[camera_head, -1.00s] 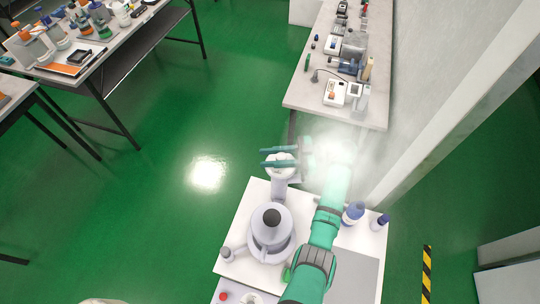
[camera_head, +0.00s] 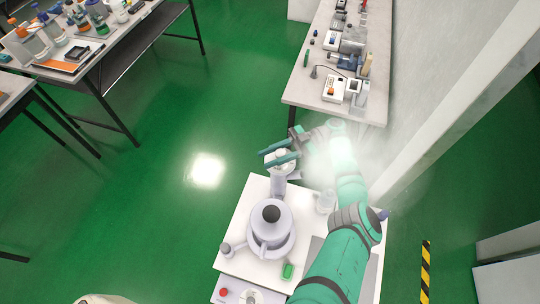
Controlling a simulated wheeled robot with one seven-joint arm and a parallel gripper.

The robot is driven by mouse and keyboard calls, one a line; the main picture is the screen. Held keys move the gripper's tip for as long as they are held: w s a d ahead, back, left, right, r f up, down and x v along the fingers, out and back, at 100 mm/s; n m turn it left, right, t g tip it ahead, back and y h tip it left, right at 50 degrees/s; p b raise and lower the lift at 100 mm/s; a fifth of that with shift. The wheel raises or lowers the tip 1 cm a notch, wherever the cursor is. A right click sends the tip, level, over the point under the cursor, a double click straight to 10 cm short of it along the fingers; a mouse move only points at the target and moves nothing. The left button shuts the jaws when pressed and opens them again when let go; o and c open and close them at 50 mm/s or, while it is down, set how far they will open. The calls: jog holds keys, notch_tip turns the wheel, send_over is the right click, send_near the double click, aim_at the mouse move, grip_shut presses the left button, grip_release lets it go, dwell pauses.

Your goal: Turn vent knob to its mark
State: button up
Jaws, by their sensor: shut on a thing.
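A pale lilac-grey apparatus (camera_head: 284,238) with a dark round top stands on the white table below the middle of the view. A neck runs up from it to a pale round head (camera_head: 280,168) at the table's far edge, where the vent knob seems to be. My gripper (camera_head: 267,159) reaches in from the upper right. Its two teal fingers lie on either side of the head's top and are shut on the knob. The fingers slant, tips down and left. They cover part of the knob, and its mark cannot be made out.
On the white table (camera_head: 237,248) are a small grey-capped bottle (camera_head: 227,250), a clear bottle (camera_head: 326,201) and a green item (camera_head: 288,271). My arm covers the right side. A bench (camera_head: 305,97) with instruments stands behind, beside a pale wall. Haze hangs near my wrist.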

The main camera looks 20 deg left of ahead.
jog(key=shift+s+d+n+g+h, duration=0.1)
jog(key=shift+s+n+g+h, duration=0.1)
jog(key=shift+n+g+h, duration=0.15)
dwell(0.4)
jog(key=o, duration=1)
jog(key=shift+o, duration=0.2)
jog(key=shift+w, duration=0.1)
